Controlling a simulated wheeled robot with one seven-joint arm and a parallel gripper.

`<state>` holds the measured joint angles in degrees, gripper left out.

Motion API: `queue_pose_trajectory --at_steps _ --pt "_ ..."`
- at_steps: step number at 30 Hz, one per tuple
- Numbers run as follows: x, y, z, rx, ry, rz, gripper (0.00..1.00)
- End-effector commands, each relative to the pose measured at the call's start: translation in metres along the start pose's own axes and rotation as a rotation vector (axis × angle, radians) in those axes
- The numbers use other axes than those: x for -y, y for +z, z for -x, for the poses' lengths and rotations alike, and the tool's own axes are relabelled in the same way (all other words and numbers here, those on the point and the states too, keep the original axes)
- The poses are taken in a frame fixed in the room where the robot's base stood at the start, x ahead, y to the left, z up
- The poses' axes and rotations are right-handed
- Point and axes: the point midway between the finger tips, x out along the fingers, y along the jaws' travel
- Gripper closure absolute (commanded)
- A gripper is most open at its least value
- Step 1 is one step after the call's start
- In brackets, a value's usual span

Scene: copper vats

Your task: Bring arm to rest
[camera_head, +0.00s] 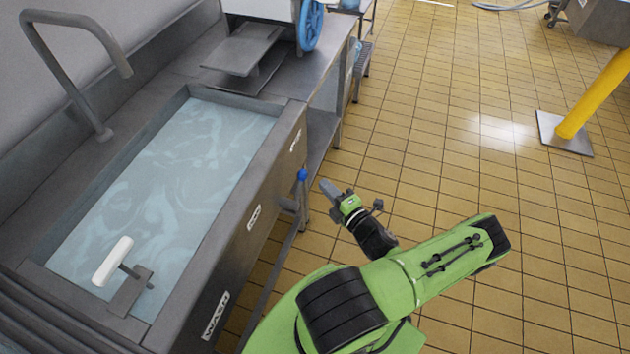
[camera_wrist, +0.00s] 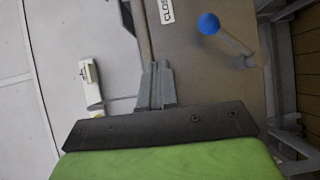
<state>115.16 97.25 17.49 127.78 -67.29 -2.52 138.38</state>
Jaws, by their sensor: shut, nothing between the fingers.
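My green arm reaches up from the bottom of the head view, over the tiled floor to the right of the sink. My gripper (camera_head: 330,190) is at its end, beside the sink's front panel, close to a blue-knobbed lever (camera_head: 302,175). In the wrist view my gripper (camera_wrist: 156,70) shows its two grey fingers together, with nothing between them. The blue knob (camera_wrist: 208,23) is ahead and to the right of the fingertips there, apart from them.
A metal sink (camera_head: 292,115) full of water stands at left, with a curved faucet (camera_head: 75,85) and a white-handled fitting (camera_head: 112,262). A machine with a blue wheel (camera_head: 310,25) stands on the counter behind. A yellow post (camera_head: 595,95) stands at right. The tiled floor (camera_head: 450,120) between is clear.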

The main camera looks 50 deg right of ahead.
Motion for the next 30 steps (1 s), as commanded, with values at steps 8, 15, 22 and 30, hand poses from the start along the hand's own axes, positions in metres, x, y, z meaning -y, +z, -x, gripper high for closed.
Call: queue_pose_trajectory --at_steps 8,15,22,30 --pt "-0.005 0.002 0.014 0.001 0.0 0.0 1.0" --pt "-0.005 0.002 0.014 0.001 0.0 0.0 1.0" --pt "-0.005 0.002 0.014 0.0 0.0 0.0 1.0" --pt "-0.033 -0.06 -0.01 -0.453 -0.065 0.558 1.0"
